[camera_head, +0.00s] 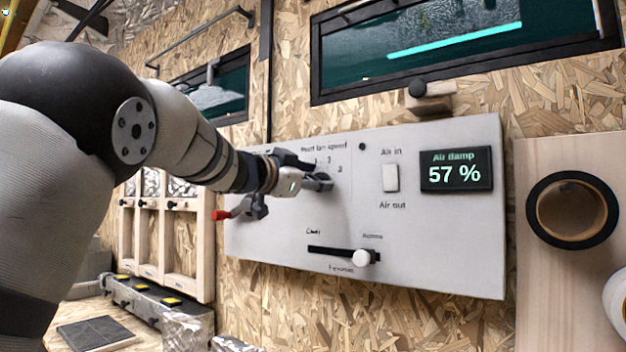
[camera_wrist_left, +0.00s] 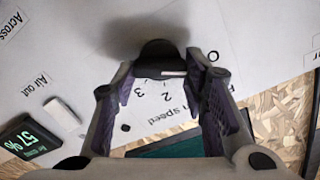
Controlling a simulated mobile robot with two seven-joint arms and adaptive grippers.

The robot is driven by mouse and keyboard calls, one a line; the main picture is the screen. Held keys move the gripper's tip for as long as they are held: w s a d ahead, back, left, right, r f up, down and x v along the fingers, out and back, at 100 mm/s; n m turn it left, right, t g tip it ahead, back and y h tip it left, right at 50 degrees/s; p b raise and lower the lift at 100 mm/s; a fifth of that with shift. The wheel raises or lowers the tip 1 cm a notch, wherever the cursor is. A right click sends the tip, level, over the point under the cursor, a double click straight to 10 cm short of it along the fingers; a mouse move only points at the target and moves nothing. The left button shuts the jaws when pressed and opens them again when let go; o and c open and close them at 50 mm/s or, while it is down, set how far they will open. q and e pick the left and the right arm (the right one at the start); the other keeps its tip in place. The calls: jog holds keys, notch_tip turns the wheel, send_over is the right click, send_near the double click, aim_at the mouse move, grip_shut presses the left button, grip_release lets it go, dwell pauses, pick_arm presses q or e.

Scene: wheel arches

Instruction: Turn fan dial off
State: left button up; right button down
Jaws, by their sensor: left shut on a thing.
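The fan dial (camera_wrist_left: 160,55) is a dark round knob on the white control panel (camera_head: 285,235). In the left wrist view it sits between the two fingers of my left gripper (camera_wrist_left: 160,72), which is shut on it. A pale mark shows on the dial's edge; I cannot tell exactly which number it points to. The numbers 0, 1, 2 and 3 are printed around it. In the head view my left gripper (camera_head: 318,180) reaches the panel from the left and mostly hides the dial. My right gripper is not in view.
The panel also carries a white air in/out switch (camera_head: 391,178), a display (camera_head: 456,170) reading 57 %, and a slider with a white knob (camera_head: 362,257). A red-tipped lever (camera_head: 221,215) is at the panel's left.

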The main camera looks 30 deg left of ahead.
pick_arm(q)
jog(key=o, duration=1.2)
jog(key=shift+c, duration=0.2)
jog(key=s, duration=1.2)
jog(key=shift+a, duration=0.45)
